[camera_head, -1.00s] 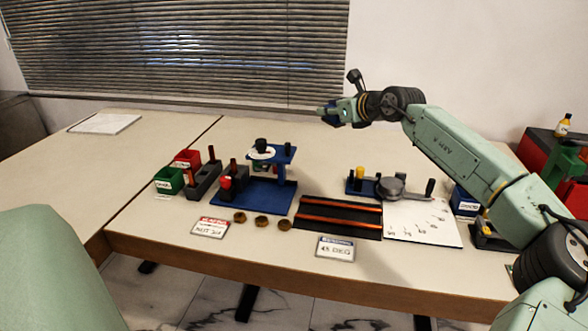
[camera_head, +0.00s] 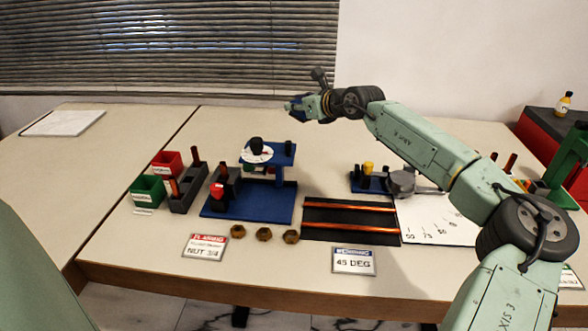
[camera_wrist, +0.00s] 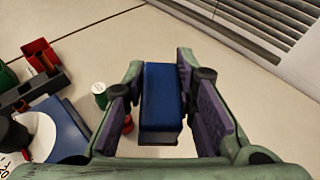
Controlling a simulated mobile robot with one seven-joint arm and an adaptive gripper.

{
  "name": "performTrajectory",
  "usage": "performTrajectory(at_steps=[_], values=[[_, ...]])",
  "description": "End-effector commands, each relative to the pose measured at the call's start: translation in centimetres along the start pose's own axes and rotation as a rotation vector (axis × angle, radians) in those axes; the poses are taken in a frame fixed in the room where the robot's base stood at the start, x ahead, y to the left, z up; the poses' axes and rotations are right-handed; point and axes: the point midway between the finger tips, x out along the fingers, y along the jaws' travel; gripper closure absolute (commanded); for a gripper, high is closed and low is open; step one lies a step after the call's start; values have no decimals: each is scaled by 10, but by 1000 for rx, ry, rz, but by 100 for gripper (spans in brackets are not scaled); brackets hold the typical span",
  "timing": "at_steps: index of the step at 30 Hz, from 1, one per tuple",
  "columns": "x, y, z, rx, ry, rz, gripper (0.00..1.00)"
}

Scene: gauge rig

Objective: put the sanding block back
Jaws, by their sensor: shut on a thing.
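The sanding block (camera_wrist: 160,95) is a blue block with a dark lower edge, seen in the wrist view between my fingers. My gripper (camera_wrist: 160,100) is shut on it and holds it above the pale table top. In the head view my gripper (camera_head: 300,108) is raised behind the blue gauge stand, and the block there is small and hard to make out. No empty place for the block can be clearly told in these frames.
A blue gauge stand (camera_head: 250,203) with a round white dial (camera_head: 257,153) stands below my gripper. Red (camera_head: 167,165) and green (camera_head: 149,190) bins are to its left. Several brass nuts lie in front. Copper tubes (camera_head: 350,228) lie on a black mat.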

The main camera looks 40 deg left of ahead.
Motion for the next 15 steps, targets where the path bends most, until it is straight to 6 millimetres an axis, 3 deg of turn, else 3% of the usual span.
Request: performTrajectory(at_steps=[5,15], values=[[10,3,-27,3,1,2,100],[42,9,-107,5,-1,2,100]])
